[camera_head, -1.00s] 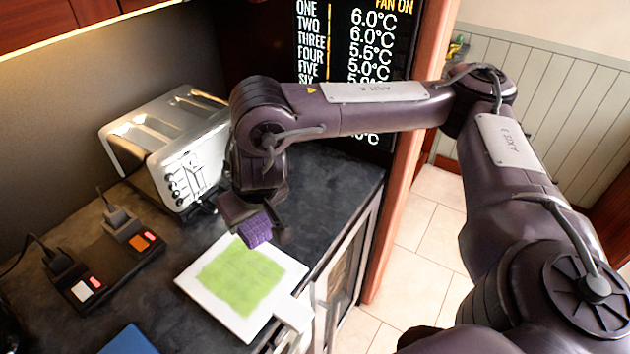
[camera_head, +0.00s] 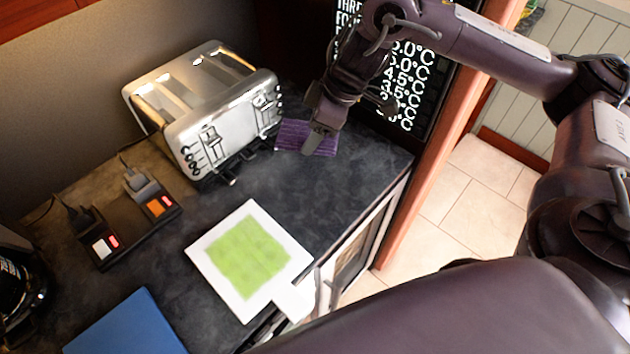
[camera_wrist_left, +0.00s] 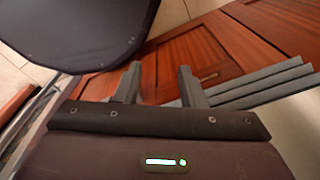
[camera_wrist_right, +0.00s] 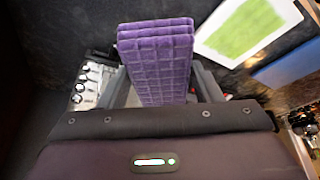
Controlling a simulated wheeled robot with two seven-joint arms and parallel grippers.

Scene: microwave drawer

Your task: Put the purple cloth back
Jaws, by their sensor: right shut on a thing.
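The purple cloth (camera_wrist_right: 158,65) is a folded, ribbed stack between the fingers of my right gripper (camera_wrist_right: 165,92) in the right wrist view. In the head view my right gripper (camera_head: 316,138) points down at the back right of the counter, right of the toaster. Purple cloth (camera_head: 291,135) shows on both sides of its finger, low at the counter; I cannot tell whether it touches the surface. My left gripper (camera_wrist_left: 158,85) shows only in the left wrist view, its fingers apart and empty, with wooden cabinet fronts beyond.
A silver toaster (camera_head: 215,120) stands left of the cloth. A white board with a green top (camera_head: 244,255) lies nearer, at the counter's front edge. A blue board (camera_head: 125,325) and a black switch box (camera_head: 130,225) are further left. A dark display panel (camera_head: 405,85) stands behind.

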